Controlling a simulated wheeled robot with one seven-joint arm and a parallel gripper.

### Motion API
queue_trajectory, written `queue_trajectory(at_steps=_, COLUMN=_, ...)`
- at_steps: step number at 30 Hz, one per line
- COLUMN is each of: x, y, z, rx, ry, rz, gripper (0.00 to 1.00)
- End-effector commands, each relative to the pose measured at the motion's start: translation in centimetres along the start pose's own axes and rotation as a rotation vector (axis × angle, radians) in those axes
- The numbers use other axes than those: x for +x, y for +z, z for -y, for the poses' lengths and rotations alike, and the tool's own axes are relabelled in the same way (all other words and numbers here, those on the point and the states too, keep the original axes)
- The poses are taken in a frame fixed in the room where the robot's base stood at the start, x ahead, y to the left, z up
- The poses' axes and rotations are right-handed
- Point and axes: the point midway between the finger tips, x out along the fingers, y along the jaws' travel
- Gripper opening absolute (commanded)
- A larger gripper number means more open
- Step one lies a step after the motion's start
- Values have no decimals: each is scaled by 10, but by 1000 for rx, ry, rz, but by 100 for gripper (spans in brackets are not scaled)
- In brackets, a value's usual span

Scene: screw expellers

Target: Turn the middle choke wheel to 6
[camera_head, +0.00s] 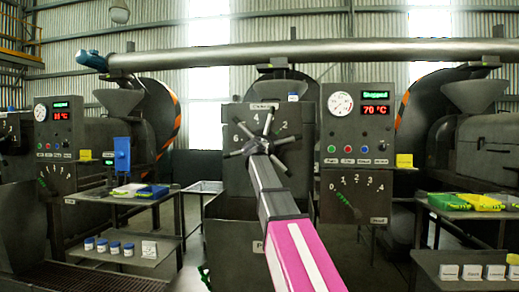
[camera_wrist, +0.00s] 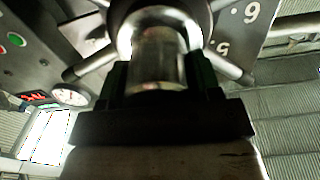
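The middle choke wheel (camera_head: 264,140) is a dark hub with several spokes on the front panel of the middle press. Small white numbers ring it. My arm reaches up to it from below, and hides my fingertips in the head view. In the wrist view my gripper (camera_wrist: 160,75) has its dark fingers on both sides of the shiny round hub (camera_wrist: 160,48), seemingly pressed against it. Spokes stick out left and right past the fingers. A 6 (camera_wrist: 252,12) and a 5 show on the panel at the upper right. The wheel's pointer cannot be made out.
A control box (camera_head: 356,112) right of the wheel has a gauge, buttons and a red "70 °C" display. A numbered dial (camera_head: 353,198) sits below it. Side tables (camera_head: 122,197) with boxes and jars flank the middle press. A long pipe (camera_head: 310,53) crosses above.

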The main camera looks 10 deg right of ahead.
Motion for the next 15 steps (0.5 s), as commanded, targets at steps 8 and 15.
queue_trajectory(at_steps=8, x=0, y=0, z=0, rx=-7, ry=0, rz=0, gripper=16)
queue_trajectory(at_steps=15, x=0, y=0, z=0, rx=-84, ry=0, rz=0, gripper=16)
